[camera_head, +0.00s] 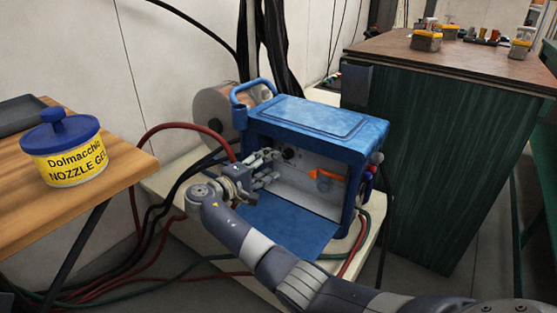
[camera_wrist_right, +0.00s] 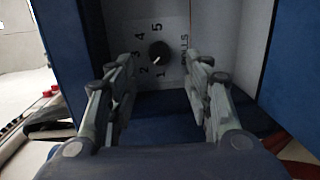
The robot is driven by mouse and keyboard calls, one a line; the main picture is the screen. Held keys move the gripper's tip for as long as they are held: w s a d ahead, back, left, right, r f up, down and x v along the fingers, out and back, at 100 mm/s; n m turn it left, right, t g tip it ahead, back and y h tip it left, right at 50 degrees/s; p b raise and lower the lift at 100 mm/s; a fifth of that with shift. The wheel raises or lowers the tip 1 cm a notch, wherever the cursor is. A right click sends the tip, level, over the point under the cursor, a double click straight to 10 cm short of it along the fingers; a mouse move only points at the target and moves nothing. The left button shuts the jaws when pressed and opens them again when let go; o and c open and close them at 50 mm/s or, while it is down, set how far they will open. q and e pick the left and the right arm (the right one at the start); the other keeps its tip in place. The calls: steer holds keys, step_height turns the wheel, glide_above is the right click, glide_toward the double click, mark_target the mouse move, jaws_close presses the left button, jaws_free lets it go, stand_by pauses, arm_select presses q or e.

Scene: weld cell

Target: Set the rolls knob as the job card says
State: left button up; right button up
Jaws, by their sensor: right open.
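The rolls knob (camera_wrist_right: 159,50) is small, black and round, on the pale panel inside the blue wire feeder (camera_head: 318,118). A pale mark on the knob points down and left, seemingly toward 2. In the head view the knob (camera_head: 289,153) shows just beyond my right gripper (camera_head: 272,168). In the right wrist view my right gripper (camera_wrist_right: 163,78) is open, its fingers left and right of the knob, apparently short of it. I see no readable job card. My left gripper is out of view.
An orange lever (camera_head: 325,175) sits on the panel right of the knob. The feeder's blue flap (camera_head: 285,227) lies open below. A yellow nozzle gel tub (camera_head: 68,160) stands on the wooden table at left. Red and black hoses run behind the gripper.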

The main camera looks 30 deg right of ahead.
steer(key=v, duration=0.5)
steer(key=shift+s+a, duration=0.1)
steer(key=shift+a, duration=0.2)
steer(key=shift+f, duration=0.1)
